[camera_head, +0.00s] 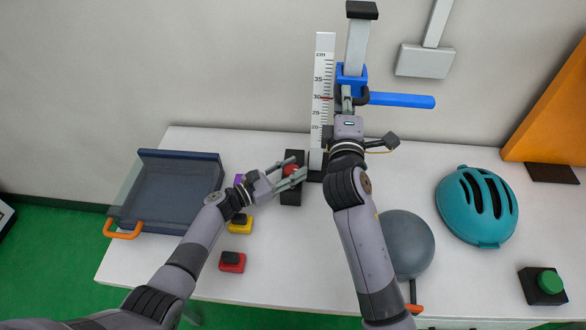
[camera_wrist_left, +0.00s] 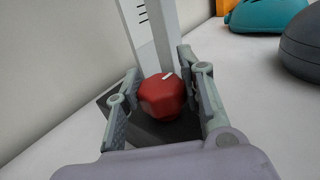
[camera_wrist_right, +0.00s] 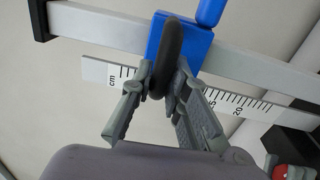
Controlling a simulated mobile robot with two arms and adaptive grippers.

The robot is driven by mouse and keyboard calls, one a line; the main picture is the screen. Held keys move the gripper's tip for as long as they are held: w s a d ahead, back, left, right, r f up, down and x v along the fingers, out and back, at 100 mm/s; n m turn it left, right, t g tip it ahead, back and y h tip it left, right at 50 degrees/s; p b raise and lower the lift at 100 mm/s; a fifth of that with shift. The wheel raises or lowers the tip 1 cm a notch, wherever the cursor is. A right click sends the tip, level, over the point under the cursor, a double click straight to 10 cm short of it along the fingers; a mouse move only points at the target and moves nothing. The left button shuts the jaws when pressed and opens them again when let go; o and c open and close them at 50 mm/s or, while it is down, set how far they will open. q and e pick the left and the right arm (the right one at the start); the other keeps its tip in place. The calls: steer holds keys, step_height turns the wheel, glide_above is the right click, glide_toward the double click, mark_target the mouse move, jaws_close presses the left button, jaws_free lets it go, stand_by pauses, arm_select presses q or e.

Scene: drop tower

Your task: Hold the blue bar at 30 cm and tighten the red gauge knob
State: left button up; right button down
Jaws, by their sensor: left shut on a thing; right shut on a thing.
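The red gauge knob (camera_wrist_left: 161,97) sits on a dark base at the foot of the gauge; it also shows in the head view (camera_head: 290,170). My left gripper (camera_head: 293,174) is shut on it, with one finger on each side. The blue bar (camera_head: 402,100) sticks out right from a blue slider (camera_head: 351,74) on the upright post. It lies close to the red mark near 30 on the white scale (camera_head: 323,70). My right gripper (camera_wrist_right: 160,85) is shut on the slider's black handle (camera_wrist_right: 173,50). The arm hides part of the post.
A dark blue tray (camera_head: 170,190) stands at the left. Yellow (camera_head: 240,226) and red (camera_head: 232,264) blocks lie near my left arm. A grey dome (camera_head: 408,240), a teal helmet (camera_head: 477,206) and a green button (camera_head: 549,282) are at the right.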

mark_target(293, 169)
arm_select(q)
steer(key=o, duration=0.8)
steer(key=shift+s+d, duration=0.1)
steer(key=shift+d, duration=0.15)
arm_select(e)
steer(key=shift+a+r, duration=0.2)
steer(key=shift+a, duration=0.1)
arm_select(q)
steer(key=o, duration=0.3)
steer(key=shift+a, duration=0.1)
steer(key=shift+o, duration=0.2)
step_height(293, 169, up, 10)
arm_select(e)
steer(key=c, duration=2)
jaws_free()
arm_select(q)
steer(key=shift+a, duration=0.2)
arm_select(e)
steer(key=o, duration=0.4)
steer(key=shift+a+f, duration=0.1)
steer(key=shift+a, duration=0.1)
arm_select(q)
steer(key=shift+d, duration=0.25)
arm_select(e)
steer(key=shift+o, duration=0.2)
steer(key=shift+s+d+f, duration=0.1)
steer(key=shift+d, duration=0.2)
steer(key=s, duration=1.2)
steer(key=shift+f, duration=0.3)
